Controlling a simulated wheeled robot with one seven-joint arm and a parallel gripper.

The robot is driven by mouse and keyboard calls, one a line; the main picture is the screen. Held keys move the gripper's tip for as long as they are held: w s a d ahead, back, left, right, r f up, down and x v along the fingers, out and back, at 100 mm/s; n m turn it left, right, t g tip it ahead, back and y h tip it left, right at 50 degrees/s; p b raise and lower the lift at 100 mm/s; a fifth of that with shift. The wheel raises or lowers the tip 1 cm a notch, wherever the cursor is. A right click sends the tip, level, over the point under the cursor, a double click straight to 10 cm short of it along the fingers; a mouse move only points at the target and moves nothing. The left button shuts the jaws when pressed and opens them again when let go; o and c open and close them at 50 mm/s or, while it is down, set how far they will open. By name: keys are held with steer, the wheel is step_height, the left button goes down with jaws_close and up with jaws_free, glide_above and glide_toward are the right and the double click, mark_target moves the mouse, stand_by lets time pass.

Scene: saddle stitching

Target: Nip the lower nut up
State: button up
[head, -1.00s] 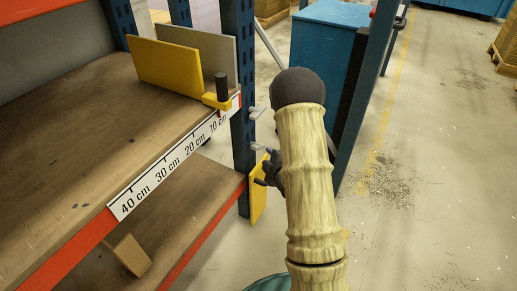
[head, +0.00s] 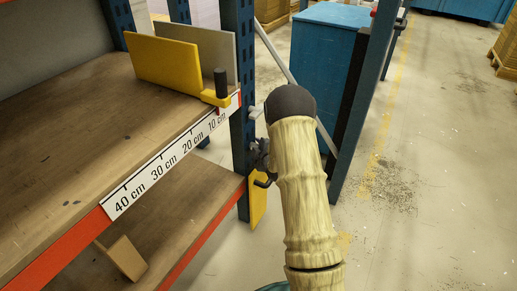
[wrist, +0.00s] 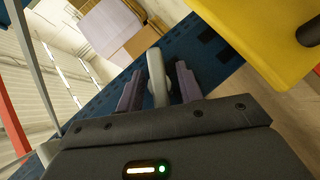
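The blue rack upright (head: 238,60) carries a grey upper nut (head: 255,112) on its right side. My gripper (head: 262,152) is at the upright below that nut, where it hides the lower nut in the head view. In the wrist view, a grey wing-like nut (wrist: 157,80), apparently the lower one, stands between the two fingers of my gripper (wrist: 158,73) in front of the blue upright. Narrow gaps show on both sides of the nut, so the fingers look open around it. Contact on the far side cannot be seen.
A wooden shelf (head: 70,110) with a centimetre scale (head: 165,165) lies left of the upright. A yellow stop with a black handle (head: 221,84) sits at its corner. A yellow plate (head: 259,200) hangs low on the upright. Open floor (head: 430,180) lies to the right.

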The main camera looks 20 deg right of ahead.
jaws_close()
steer(key=shift+r+p, duration=0.15)
steer(key=shift+p, duration=0.65)
steer(key=shift+r+m+g+y+p, duration=0.1)
steer(key=shift+m+g+y+p, duration=0.3)
steer(key=shift+p, duration=0.45)
steer(key=m+g+y+p, duration=0.1)
steer(key=g+p, duration=0.1)
steer(key=p, duration=0.4)
steer(key=shift+r, duration=0.1)
steer(key=m+g+y+p, duration=0.2)
steer(key=g+p, duration=0.1)
steer(key=p, duration=0.7)
steer(key=shift+m+y, duration=0.3)
steer(key=shift+y, duration=0.1)
steer(key=shift+f+g+y+p, duration=0.25)
steer(key=shift+g+y+p, duration=0.05)
steer(key=shift+p, duration=0.7)
steer(key=shift+f+m+y+p, duration=0.1)
steer(key=shift+m+y+p, duration=0.2)
steer(key=shift+m+p, duration=0.15)
